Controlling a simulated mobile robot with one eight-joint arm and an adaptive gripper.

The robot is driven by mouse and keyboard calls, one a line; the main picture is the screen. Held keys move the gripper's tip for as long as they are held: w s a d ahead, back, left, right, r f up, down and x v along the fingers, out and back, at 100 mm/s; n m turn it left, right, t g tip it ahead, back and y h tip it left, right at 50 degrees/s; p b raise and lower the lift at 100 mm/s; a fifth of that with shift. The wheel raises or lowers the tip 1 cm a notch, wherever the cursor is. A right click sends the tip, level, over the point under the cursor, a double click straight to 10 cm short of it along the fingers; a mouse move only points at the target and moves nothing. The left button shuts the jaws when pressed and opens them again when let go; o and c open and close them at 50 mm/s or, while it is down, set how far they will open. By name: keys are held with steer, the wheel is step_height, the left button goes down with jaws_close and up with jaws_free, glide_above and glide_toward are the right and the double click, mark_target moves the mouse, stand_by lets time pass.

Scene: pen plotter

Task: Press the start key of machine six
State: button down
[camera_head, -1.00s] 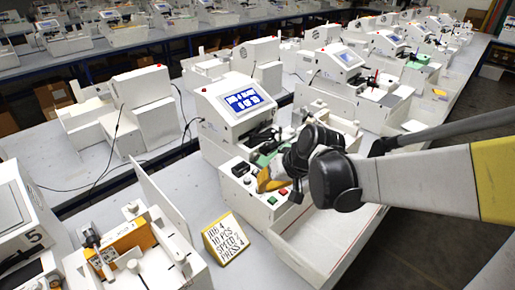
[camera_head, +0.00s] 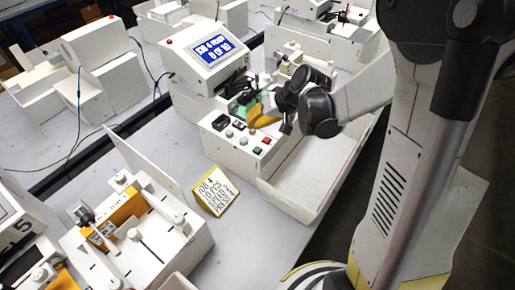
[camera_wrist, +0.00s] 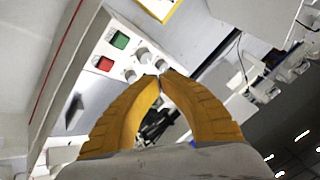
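The white machine (camera_head: 200,75) in the middle has a tilted blue screen (camera_head: 216,49) reading JOB 4 and a count line. Its own number is not in sight. Its front panel carries a green key (camera_head: 257,150) and a red key (camera_head: 266,140) beside knobs and black switches. The wrist view also shows the green key (camera_wrist: 120,40) and red key (camera_wrist: 104,63). My gripper (camera_head: 254,122) has yellow fingers and hangs over the panel's rear edge, behind the keys. In the wrist view the fingertips (camera_wrist: 161,76) meet with nothing between them, near the knobs and apart from both keys.
A yellow-edged card (camera_head: 215,191) with job, pieces, speed and press lines stands in front of the machine. A machine marked 5 (camera_head: 20,225) is at the left. A white tray (camera_head: 300,190) adjoins the panel on the right.

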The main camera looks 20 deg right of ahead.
steer(key=b, duration=0.7)
glide_toward(248, 148)
steer(key=shift+w+r+x, duration=0.1)
steer(key=shift+w+x, duration=0.05)
steer(key=shift+x, duration=1.1)
steer(key=shift+w+r+x, duration=0.15)
steer(key=shift+x, duration=1.1)
steer(key=shift+a, duration=0.1)
steer(key=shift+f+b, duration=0.3)
steer(key=shift+f, duration=0.1)
steer(key=shift+f+b, duration=0.4)
steer(key=shift+b, duration=0.05)
steer(key=shift+r, duration=0.1)
steer(key=shift+r+p, duration=0.6)
steer(key=shift+r, duration=0.15)
step_height(248, 148, up, 5)
steer(key=p, duration=0.3)
steer(key=shift+p, duration=0.35)
